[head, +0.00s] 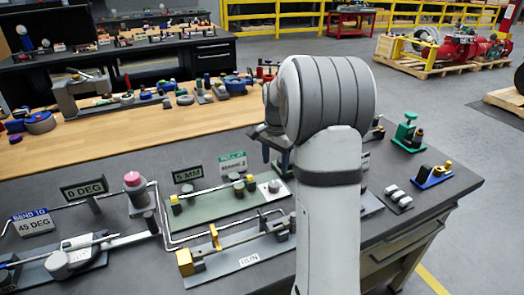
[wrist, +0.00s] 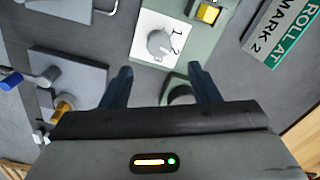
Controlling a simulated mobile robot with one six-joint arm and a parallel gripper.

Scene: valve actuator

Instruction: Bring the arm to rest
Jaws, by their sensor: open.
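My gripper (wrist: 160,85) shows in the wrist view with two dark fingers spread apart and nothing between their tips. It is above the bench (head: 110,180), facing a white plate (wrist: 150,52) with a grey knob marked 1 and 2. In the head view my white arm rises in the front right of the middle and bends at a large grey joint. A dark round part (wrist: 180,95) lies beyond the fingers, partly hidden by the gripper body.
Fixtures crowd the bench: a green plate (head: 222,206), a grey RUN fixture (head: 240,255), a pink button (head: 132,179) and upright signs such as 5 MM (head: 187,174). A green clamp (head: 407,130) and a blue block (head: 434,178) stand at right. Open floor (head: 470,190) lies further right.

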